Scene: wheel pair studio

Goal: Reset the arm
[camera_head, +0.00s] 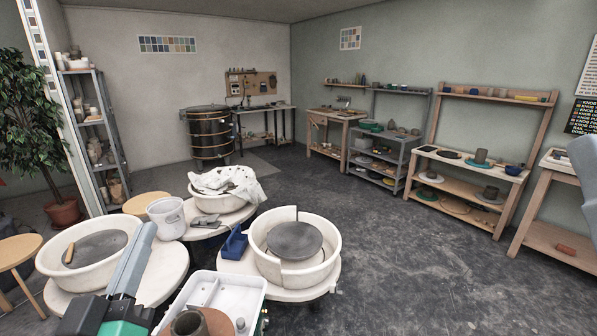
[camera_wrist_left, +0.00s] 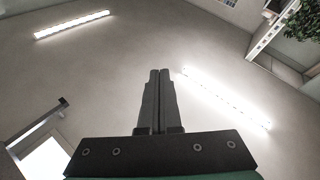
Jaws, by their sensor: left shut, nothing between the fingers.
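My left gripper (camera_head: 147,231) is in the lower left of the head view, its long grey fingers pointing up and away from a black and green body. It shows in front of the left wheel's splash pan and round white top. In the left wrist view the two dark fingers (camera_wrist_left: 160,74) stand side by side, shut and empty, with the ceiling and light strips behind them. My right gripper is not in view; a pale grey shape at the right edge of the head view may be part of my right arm.
A white splash pan (camera_head: 59,262) holds a grey wheel head. Another wheel (camera_head: 327,264) stands right of centre. A white tray (camera_head: 246,287) with a brown pot is close in front. A white bucket (camera_head: 166,218) stands behind the gripper. The floor at centre right is clear.

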